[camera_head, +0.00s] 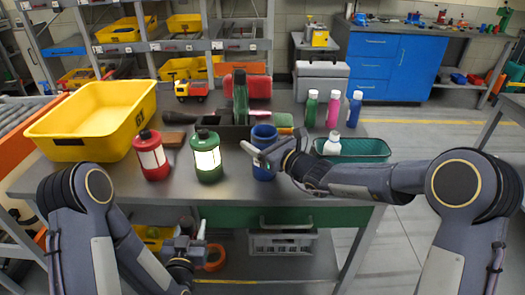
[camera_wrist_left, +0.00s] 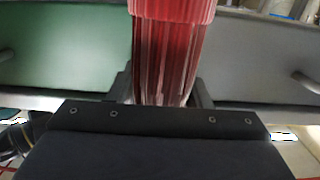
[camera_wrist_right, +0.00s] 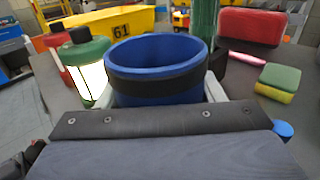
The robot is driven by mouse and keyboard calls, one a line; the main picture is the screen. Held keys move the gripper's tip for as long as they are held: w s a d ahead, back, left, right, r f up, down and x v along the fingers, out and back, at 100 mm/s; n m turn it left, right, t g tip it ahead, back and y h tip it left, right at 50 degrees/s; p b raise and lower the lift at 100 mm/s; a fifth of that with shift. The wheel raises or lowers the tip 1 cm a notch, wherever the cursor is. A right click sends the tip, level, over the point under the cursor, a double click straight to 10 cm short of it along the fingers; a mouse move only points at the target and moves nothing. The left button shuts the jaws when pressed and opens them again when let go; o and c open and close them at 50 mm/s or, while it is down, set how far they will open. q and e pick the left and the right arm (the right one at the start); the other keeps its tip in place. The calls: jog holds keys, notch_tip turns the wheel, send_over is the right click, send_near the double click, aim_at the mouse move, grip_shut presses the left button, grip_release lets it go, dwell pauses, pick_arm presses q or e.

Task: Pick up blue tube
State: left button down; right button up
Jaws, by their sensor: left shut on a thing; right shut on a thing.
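The blue tube (camera_head: 264,134) is an open, upright cylinder with a dark band, near the table's front edge in the head view. My right gripper (camera_head: 258,156) reaches in from the right and is shut on it. In the right wrist view the blue tube (camera_wrist_right: 158,88) stands between the fingers, its open rim above them. I cannot tell if its base touches the table. My left gripper (camera_head: 188,241) hangs low before the table front. In the left wrist view it is shut on a red ribbed, see-through container (camera_wrist_left: 168,55).
A green lantern (camera_head: 207,158) stands just left of the tube, with a red lantern (camera_head: 151,157) and yellow bin (camera_head: 80,149) further left. A teal basket (camera_head: 365,149) with a white bottle (camera_head: 332,145) is to the right. A dark organizer (camera_head: 226,132) sits behind.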

jog(key=shift+r, duration=0.15)
pick_arm(q)
jog(key=shift+r, duration=0.1)
pick_arm(e)
jog(key=shift+r, duration=0.25)
pick_arm(q)
jog(key=shift+r, duration=0.15)
pick_arm(e)
notch_tip(320, 180, up, 2)
jog(key=shift+r, duration=0.1)
jog(key=s+r, duration=0.4)
jog(key=r, duration=0.1)
jog(key=shift+r, duration=0.1)
pick_arm(q)
jog(key=shift+f+b, duration=0.6)
jog(key=shift+f, duration=0.25)
pick_arm(e)
jog(key=s+r, duration=0.5)
jog(key=s, duration=0.5)
jog(key=shift+d, duration=0.15)
jog(key=shift+f, duration=0.1)
jog(key=w+f, duration=0.3)
jog(key=w, duration=0.1)
jog(key=w+f, duration=0.3)
jog(key=w, duration=0.2)
jog(key=w+f, duration=0.4)
jog(key=w, duration=0.1)
jog(key=shift+f, duration=1.1)
